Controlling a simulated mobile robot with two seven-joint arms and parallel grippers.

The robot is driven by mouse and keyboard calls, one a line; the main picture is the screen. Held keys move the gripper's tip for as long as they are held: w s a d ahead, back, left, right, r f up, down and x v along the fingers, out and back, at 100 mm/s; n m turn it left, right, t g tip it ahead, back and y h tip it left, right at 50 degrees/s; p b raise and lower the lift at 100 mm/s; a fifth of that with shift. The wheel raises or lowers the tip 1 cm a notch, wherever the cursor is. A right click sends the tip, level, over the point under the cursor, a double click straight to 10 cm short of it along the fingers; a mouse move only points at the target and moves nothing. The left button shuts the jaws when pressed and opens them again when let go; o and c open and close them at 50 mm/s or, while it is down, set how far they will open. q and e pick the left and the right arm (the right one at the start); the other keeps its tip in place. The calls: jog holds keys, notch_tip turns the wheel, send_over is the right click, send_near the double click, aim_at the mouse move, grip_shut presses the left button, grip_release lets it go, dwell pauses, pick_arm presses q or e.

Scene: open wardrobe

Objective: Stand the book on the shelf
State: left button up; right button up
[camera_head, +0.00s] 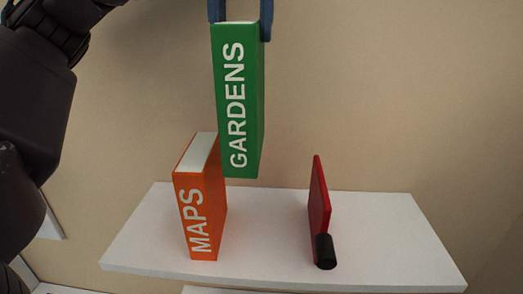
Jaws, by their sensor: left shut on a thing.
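A green book (238,100) with "GARDENS" on its spine hangs upright in my left gripper (240,18). The gripper's blue fingers are shut on the book's top end, at the top edge of the view. The book's lower end is above the white shelf (400,240), just right of the top of an orange book. I cannot tell whether the two books touch. The right gripper is not in view.
The orange book (200,205) marked "MAPS" stands upright on the shelf's left part. A thin red panel (319,200) with a black cylinder (325,251) at its front stands right of centre. Bare shelf shows between them and at the right.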

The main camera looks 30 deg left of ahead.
aim_at(245, 74)
pick_arm(q)
notch_tip(245, 74, down, 12)
jog(key=b, duration=0.3)
jog(key=shift+w+f, duration=0.1)
jog(key=shift+f, duration=0.75)
notch_tip(245, 74, down, 4)
jog(key=shift+r, duration=0.1)
jog(key=o, duration=1.2)
jog(key=shift+f, duration=0.2)
jog(key=shift+r, duration=0.1)
notch_tip(245, 74, up, 12)
jog(key=w+p, duration=0.1)
jog(key=shift+a+p, duration=0.3)
jog(key=shift+p, duration=0.05)
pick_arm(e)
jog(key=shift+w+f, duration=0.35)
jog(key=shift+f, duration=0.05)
